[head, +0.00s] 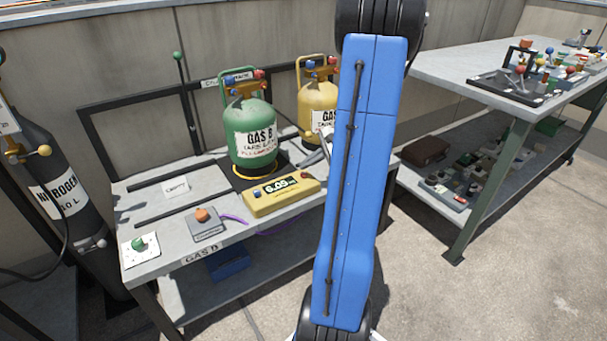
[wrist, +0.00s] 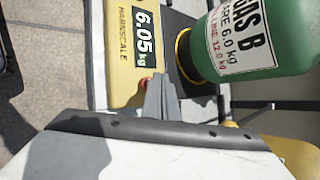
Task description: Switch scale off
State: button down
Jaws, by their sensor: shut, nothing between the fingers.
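The yellow scale unit (head: 281,196) sits on the grey bench, its lit display (head: 279,186) between a blue button (head: 257,194) and a red button (head: 305,175). In the wrist view the scale unit (wrist: 118,60) reads 6.05 kg, and its red button (wrist: 143,85) shows beside my fingers. My gripper (wrist: 160,80) is shut and empty, its tips close to the red button. I cannot tell whether they touch it. In the head view my blue arm hides most of the gripper. The green GAS B cylinder (head: 252,130) stands on the dark platform behind the unit.
A yellow cylinder (head: 315,105) stands right of the green one. An orange knob on a grey box (head: 206,226) and a green knob on a white plate (head: 139,245) are at the bench's left. A nitrogen cylinder (head: 60,190) and a cluttered second bench (head: 450,65) flank it.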

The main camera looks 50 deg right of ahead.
jog(key=shift+f, duration=1)
dwell(1.1)
jog(key=shift+r, duration=1)
notch_tip(320, 180, up, 5)
dwell(0.7)
dwell(0.8)
